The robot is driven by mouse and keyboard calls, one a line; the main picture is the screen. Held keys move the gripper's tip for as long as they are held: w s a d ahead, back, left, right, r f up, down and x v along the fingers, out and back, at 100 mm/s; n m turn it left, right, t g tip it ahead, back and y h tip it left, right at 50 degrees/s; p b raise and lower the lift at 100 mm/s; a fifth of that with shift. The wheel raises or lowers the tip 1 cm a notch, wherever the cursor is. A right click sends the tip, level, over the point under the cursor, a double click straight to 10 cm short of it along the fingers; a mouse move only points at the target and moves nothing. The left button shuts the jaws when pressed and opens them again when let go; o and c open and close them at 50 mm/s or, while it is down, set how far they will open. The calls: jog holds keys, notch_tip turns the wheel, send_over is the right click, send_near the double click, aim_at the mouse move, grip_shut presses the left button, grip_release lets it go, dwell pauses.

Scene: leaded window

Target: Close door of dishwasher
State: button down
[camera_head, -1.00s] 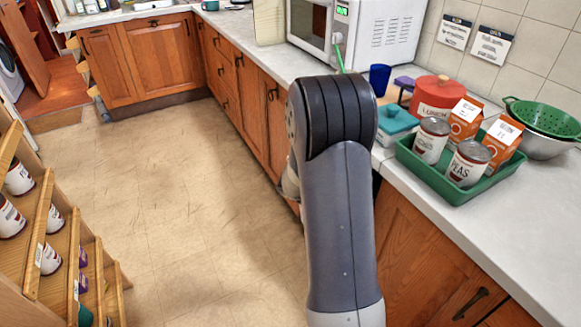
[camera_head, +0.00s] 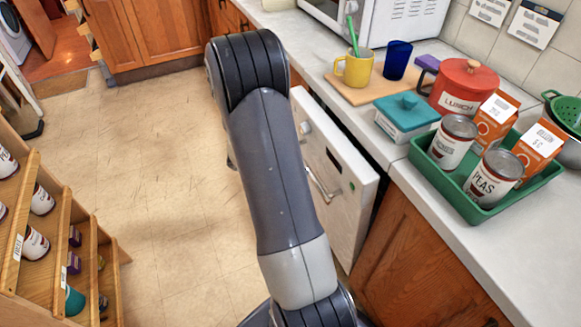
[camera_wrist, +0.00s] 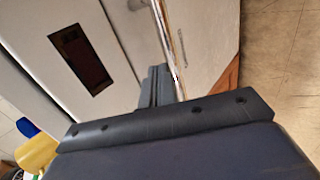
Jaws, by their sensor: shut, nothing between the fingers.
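The white dishwasher door (camera_head: 350,190) stands under the counter in the head view, its upper edge out from the counter front. A dark gap shows at its right side, so it looks partly open. A metal bar handle (camera_head: 318,185) is on its front, partly behind my arm. My arm hides the door's left part and my gripper in this view. In the wrist view my gripper (camera_wrist: 160,82) is shut and empty, close to a white panel (camera_wrist: 215,40) with a metal bar beside it. I cannot tell whether the fingers touch it.
The counter (camera_head: 460,240) holds a yellow mug (camera_head: 355,69), a teal box (camera_head: 407,115) and a green tray (camera_head: 482,212) with cans and cartons. A wooden rack (camera_head: 42,225) with cans stands at the left. The floor (camera_head: 140,150) between is clear.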

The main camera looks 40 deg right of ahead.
aim_at(330, 172)
jog(key=d, duration=0.1)
jog(key=s+d+f, duration=0.1)
jog(key=d, duration=0.1)
jog(key=d+f, duration=0.1)
jog(key=d, duration=0.1)
jog(key=shift+s+d+f+p, duration=0.1)
jog(key=shift+s+d+p, duration=0.05)
jog(key=shift+s+p, duration=0.25)
jog(key=shift+s+d, duration=0.2)
jog(key=shift+d, duration=0.5)
